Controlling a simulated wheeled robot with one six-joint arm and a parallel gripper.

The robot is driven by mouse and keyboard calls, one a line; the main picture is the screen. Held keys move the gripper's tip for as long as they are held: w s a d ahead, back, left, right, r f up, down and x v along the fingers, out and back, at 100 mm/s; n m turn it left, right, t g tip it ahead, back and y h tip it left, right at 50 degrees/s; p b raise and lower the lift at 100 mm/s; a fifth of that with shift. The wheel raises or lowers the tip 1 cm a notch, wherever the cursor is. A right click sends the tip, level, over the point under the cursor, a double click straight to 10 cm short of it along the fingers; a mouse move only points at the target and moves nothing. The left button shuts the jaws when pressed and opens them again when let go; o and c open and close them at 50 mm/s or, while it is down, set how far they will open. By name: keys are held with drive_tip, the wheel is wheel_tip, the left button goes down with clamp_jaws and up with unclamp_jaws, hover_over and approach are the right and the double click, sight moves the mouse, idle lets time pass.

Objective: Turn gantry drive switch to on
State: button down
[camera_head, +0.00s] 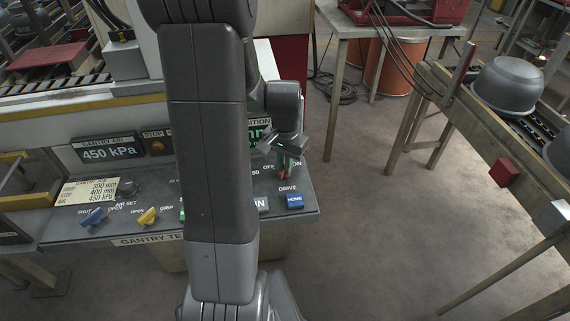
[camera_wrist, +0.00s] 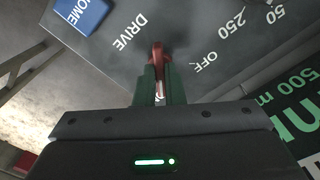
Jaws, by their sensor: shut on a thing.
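The gantry drive switch is a red lever (camera_head: 283,174) on the sloping grey control panel, above the DRIVE label. In the head view the OFF label is at its left and the ON label at its right. My gripper (camera_head: 285,161) reaches down onto the lever from above. In the wrist view its green fingers (camera_wrist: 157,80) are shut on the red lever (camera_wrist: 157,52), whose end shows beyond them. The OFF label is to the right there. The fingers hide part of the lever, so I cannot tell its exact setting.
A blue HOME button (camera_head: 295,201) sits just below the switch. A blue valve handle (camera_head: 93,216) and a yellow one (camera_head: 147,216) are farther left on the panel. My arm covers the panel's middle. A conveyor with metal pots (camera_head: 508,84) stands right, beyond open floor.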

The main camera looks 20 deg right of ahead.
drive_tip(key=shift+m, duration=0.6)
drive_tip(key=c, duration=1.5)
unclamp_jaws()
drive_tip(key=shift+r, duration=0.1)
wheel_tip(320, 180, up, 14)
drive_tip(key=shift+f, duration=0.15)
